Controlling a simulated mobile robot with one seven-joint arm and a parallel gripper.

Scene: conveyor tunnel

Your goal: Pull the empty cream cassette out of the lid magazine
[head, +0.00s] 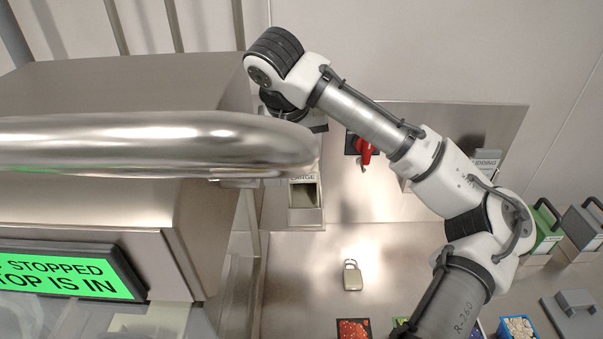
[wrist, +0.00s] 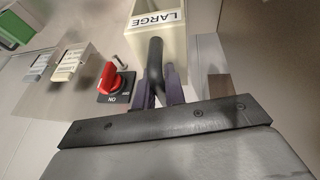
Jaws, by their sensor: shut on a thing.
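The cream cassette (wrist: 152,40) is at the top of the wrist view, with a white LARGE label on its near end and a black handle (wrist: 155,62). In the head view the cassette (head: 305,215) shows below the steel rail, partly hidden, with a dark hollow inside. My gripper (wrist: 160,88) is shut on the handle, one dark purple finger on each side. In the head view the fingers are hidden behind the rail and my wrist. I cannot clearly make out the lid magazine or how far the cassette sits in it.
A red rotary switch (wrist: 111,80) marked ON is left of the handle. A thick steel rail (head: 150,145) and steel housing fill the left of the head view, with a green STOPPED sign (head: 65,273). A padlock (head: 352,275) lies below. Bins, including a green one (head: 543,230), stand right.

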